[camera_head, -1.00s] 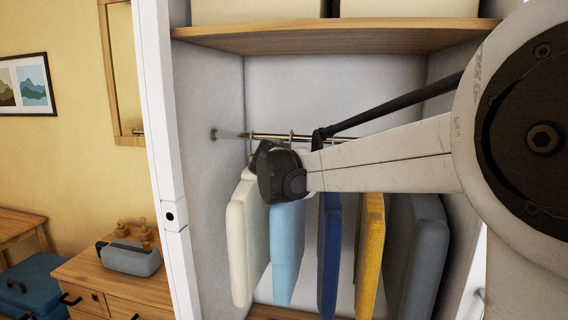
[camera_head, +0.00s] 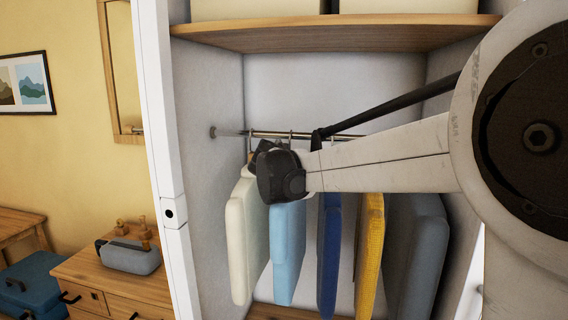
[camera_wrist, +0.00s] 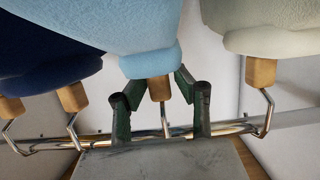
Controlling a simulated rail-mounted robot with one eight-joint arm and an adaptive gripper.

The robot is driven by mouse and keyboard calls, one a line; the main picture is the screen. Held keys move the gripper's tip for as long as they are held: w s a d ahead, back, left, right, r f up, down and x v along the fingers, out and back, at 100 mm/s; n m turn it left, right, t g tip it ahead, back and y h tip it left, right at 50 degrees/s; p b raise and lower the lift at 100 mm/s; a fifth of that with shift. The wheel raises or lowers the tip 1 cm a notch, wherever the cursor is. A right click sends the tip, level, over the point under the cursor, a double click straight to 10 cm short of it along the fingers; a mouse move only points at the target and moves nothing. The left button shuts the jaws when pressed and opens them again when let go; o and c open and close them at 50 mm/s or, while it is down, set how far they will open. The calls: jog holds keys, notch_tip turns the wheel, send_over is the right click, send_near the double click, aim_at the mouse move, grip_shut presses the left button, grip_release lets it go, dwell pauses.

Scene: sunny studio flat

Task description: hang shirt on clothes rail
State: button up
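The light blue shirt (camera_head: 288,250) hangs between the cream and dark blue garments in the wardrobe. In the wrist view the shirt (camera_wrist: 150,40) ends in a wooden hanger block (camera_wrist: 158,88), and its metal hook (camera_wrist: 165,120) meets the clothes rail (camera_wrist: 232,128). The rail (camera_head: 235,132) also shows in the head view. My gripper (camera_wrist: 156,78) has its two dark green fingers spread on either side of this block, with visible gaps. In the head view my wrist hides the top of the shirt and the fingers.
A cream garment (camera_head: 240,245) hangs close on the left. Dark blue (camera_head: 329,250), yellow (camera_head: 369,250) and grey (camera_head: 415,250) garments hang to the right. A wooden shelf (camera_head: 330,38) is above the rail. The white wardrobe edge (camera_head: 165,150) stands at left.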

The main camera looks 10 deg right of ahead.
jog(key=shift+o, duration=0.9)
jog(key=shift+s, duration=0.15)
